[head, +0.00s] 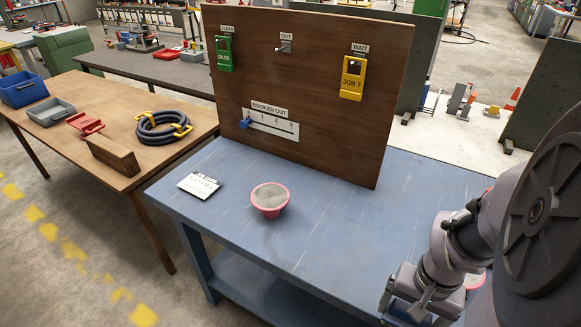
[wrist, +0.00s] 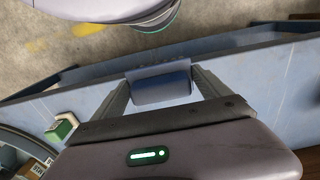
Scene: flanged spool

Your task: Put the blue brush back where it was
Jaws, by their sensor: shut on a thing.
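My gripper (wrist: 162,74) is shut on the blue brush (wrist: 162,92), whose blue block shows between the two fingers in the wrist view. In the head view my gripper (head: 408,305) is at the lower right, over the front right part of the blue table (head: 330,215). Most of the brush is hidden there by the fingers and the picture edge. I cannot tell whether the brush touches the table. A pink bowl (head: 270,199) with pale grey contents stands on the table. A white card (head: 199,184) with writing lies left of it.
A wooden board (head: 320,100) stands at the table's back with a green tag (head: 224,54), an empty OUT hook (head: 285,47), a yellow tag (head: 352,78) and a BOOKED OUT slider (head: 270,125). Another pink item (head: 475,281) is partly hidden behind my arm. The table's middle is clear.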

